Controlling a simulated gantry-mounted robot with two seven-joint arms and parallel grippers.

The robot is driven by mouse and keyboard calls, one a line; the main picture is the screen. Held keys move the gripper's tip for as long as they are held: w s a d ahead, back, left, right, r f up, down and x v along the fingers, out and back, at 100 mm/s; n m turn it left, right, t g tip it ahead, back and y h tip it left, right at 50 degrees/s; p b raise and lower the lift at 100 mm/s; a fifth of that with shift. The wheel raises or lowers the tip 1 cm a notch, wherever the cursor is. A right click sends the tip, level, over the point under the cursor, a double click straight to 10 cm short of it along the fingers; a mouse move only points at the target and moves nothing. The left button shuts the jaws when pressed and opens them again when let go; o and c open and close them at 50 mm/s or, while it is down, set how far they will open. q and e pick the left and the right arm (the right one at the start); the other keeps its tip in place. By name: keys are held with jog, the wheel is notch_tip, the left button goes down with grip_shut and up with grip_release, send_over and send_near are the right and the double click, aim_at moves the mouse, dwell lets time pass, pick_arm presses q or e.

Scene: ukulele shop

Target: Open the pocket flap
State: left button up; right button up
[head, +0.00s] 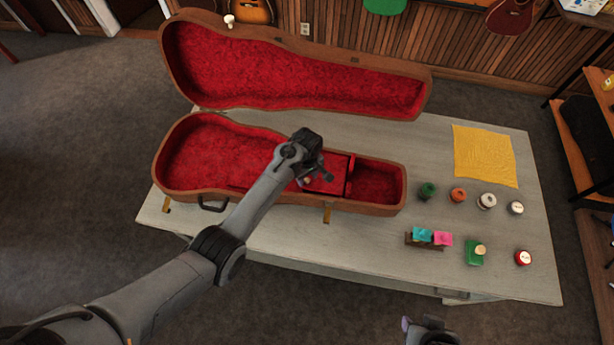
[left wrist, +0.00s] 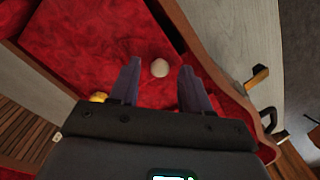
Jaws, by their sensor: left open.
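The open ukulele case (head: 180,197) lies on the table with a plush red lining. Its pocket flap (head: 338,184) is a red panel inside the case, lying closed as far as I can see. A small pale round knob (left wrist: 159,68) sits on the red flap in the left wrist view. My left gripper (head: 318,174) is over the flap, open and empty. In the left wrist view its two fingers (left wrist: 158,82) stand either side of the knob, with gaps on both sides. My right gripper (head: 430,328) shows only partly at the bottom edge of the head view, and its jaws are unclear.
The case lid (head: 290,75) stands open behind. To the right on the table (head: 420,290) are a yellow cloth (head: 484,156), several small round containers, a small wooden holder (head: 424,242) with coloured pieces, and a green box (head: 475,257).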

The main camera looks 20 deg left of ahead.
pick_arm(q)
jog(key=shift+f, duration=0.2)
grip_shut()
jog(key=shift+r, duration=0.1)
dwell(0.4)
